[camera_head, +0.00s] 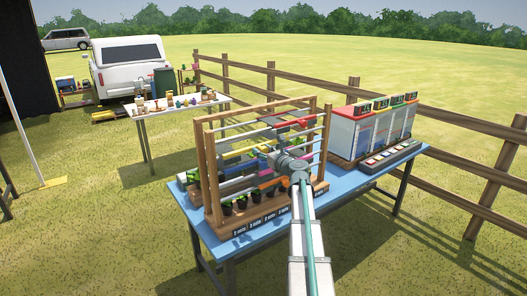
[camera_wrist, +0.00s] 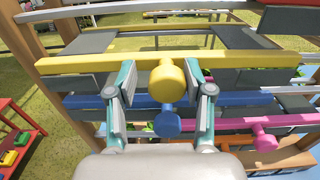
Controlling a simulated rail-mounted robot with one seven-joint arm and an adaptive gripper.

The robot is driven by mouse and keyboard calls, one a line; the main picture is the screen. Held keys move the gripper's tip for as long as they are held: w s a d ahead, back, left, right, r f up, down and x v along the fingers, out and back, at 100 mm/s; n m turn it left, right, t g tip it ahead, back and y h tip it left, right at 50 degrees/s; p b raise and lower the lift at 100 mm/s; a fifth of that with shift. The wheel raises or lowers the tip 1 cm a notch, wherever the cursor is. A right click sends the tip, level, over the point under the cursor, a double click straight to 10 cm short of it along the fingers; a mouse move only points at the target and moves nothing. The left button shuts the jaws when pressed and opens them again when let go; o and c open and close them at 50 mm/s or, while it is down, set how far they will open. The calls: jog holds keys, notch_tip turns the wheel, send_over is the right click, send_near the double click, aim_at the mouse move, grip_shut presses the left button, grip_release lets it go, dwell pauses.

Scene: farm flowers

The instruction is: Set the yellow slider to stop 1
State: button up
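The yellow slider (camera_wrist: 165,80) has a round knob on a long yellow bar, which crosses the wooden frame in the wrist view. My gripper (camera_wrist: 160,85) is open, with one finger on each side of the knob. There is a gap at the left finger; the right finger is close to the knob, and I cannot tell whether it touches. In the head view my gripper (camera_head: 283,160) is at the front of the wooden rack (camera_head: 212,175), partly hiding its bars. A yellow bar (camera_head: 240,153) shows left of it. The stop marks cannot be read.
A blue slider (camera_wrist: 168,122) sits just below the yellow knob, and a pink slider (camera_wrist: 265,139) is lower right. The rack stands on a blue table (camera_head: 350,183) with potted plants (camera_head: 242,201) along its base. A box with coloured panels (camera_head: 375,130) stands to the right.

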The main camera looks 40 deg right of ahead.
jog(key=shift+o, duration=0.2)
jog(key=s, duration=1.2)
dwell(0.4)
